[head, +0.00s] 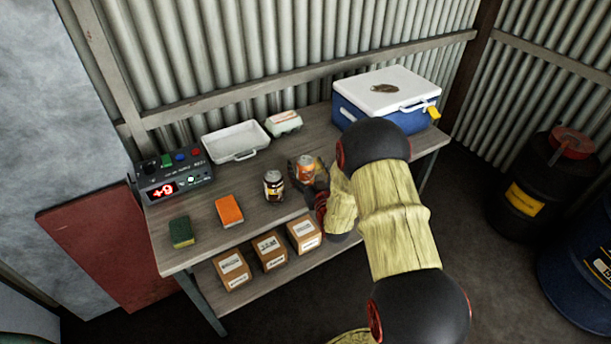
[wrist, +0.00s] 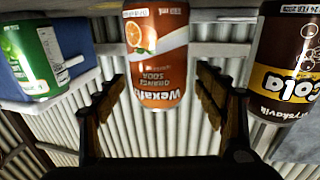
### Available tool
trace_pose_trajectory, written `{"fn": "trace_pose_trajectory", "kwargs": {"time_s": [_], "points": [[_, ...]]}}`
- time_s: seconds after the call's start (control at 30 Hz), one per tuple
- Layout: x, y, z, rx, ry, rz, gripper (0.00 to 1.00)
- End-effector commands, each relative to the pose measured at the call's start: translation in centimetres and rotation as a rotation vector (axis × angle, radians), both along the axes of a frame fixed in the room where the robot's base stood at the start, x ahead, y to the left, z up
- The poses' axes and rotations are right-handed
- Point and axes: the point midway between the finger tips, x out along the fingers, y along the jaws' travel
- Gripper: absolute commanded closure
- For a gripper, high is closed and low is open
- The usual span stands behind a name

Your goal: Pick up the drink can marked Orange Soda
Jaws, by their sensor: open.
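The orange drink can marked Orange Soda (head: 305,167) stands on the workbench (head: 187,219). In the wrist view the can (wrist: 157,62) appears upside down, with an orange picture on its label. My gripper (wrist: 160,95) is open, one finger on each side of the can in that view, with gaps on both sides. I cannot tell how far the can is between the fingers. In the head view my gripper (head: 308,178) is at the can and partly hides it. A brown cola can (head: 273,185) stands just left of it.
A green can (wrist: 37,60) shows left in the wrist view; the cola can (wrist: 287,60) is on the right. Boxes (head: 270,252) sit below.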

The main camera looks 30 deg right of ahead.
Motion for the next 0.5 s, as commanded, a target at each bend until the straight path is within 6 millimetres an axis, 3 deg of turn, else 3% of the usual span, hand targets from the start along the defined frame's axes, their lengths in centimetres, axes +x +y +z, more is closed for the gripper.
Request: {"fn": "trace_pose_trajectory", "kwargs": {"time_s": [0.27, 0.5], "points": [[0.72, -0.14, 0.05, 0.000, 0.001, 0.000, 0.29], [0.69, -0.16, 0.06, 0.000, 0.001, -0.001, 0.42]]}}
